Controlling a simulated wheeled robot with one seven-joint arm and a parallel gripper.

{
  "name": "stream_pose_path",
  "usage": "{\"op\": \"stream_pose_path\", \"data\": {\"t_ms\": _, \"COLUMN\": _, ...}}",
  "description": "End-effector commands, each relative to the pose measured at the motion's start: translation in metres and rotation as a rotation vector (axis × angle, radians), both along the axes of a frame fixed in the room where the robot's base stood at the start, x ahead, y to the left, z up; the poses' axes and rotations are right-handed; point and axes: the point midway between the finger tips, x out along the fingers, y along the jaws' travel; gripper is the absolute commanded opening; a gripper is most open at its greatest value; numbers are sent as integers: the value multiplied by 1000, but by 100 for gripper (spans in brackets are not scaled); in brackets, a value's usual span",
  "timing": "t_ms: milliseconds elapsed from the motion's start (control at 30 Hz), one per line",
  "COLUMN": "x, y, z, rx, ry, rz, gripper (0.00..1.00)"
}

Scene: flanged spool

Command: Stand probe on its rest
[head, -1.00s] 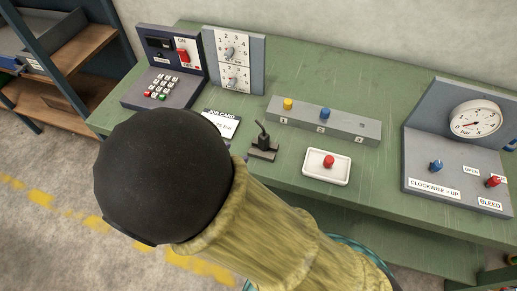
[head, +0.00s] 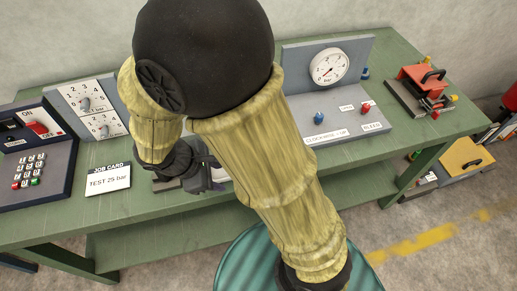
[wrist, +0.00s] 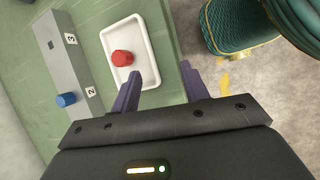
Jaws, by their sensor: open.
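A red-capped piece (wrist: 122,57), which I take to be the probe, is in a white tray (wrist: 149,65) in the wrist view. A grey block (wrist: 67,65), which may be the rest, lies left of the tray. It bears labels 2 and 3, with a blue knob (wrist: 66,99) by 2 and a small dark hole by 3. My gripper (wrist: 160,80) is open and empty. Its left finger overlaps the tray's near edge and its right finger is beyond the tray. In the head view my gripper (head: 208,178) and arm hide the block and most of the tray.
The green bench (head: 340,185) also carries a keypad console (head: 35,165), a dial panel (head: 93,105), a job card (head: 108,179), a gauge panel (head: 335,100) and a red-topped device (head: 423,85). A teal ribbed thing (wrist: 270,35) is at the wrist view's upper right.

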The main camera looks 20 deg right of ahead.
Motion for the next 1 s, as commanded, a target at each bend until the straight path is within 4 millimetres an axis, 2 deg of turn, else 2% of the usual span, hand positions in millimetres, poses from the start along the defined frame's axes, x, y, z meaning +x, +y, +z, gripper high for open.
{"op": "stream_pose_path", "data": {"t_ms": 33, "x": 0, "y": -12, "z": 1, "rx": 55, "ry": -13, "rz": -103, "gripper": 45}}
{"op": "stream_pose_path", "data": {"t_ms": 100, "x": -1, "y": -24, "z": 3, "rx": 129, "ry": -35, "rz": -235, "gripper": 45}}
{"op": "stream_pose_path", "data": {"t_ms": 600, "x": 6, "y": -107, "z": 28, "rx": 564, "ry": -351, "rz": -1156, "gripper": 45}}
{"op": "stream_pose_path", "data": {"t_ms": 767, "x": 8, "y": -119, "z": 33, "rx": 616, "ry": -417, "rz": -1285, "gripper": 45}}
{"op": "stream_pose_path", "data": {"t_ms": 1000, "x": 8, "y": -120, "z": 33, "rx": 619, "ry": -422, "rz": -1293, "gripper": 45}}
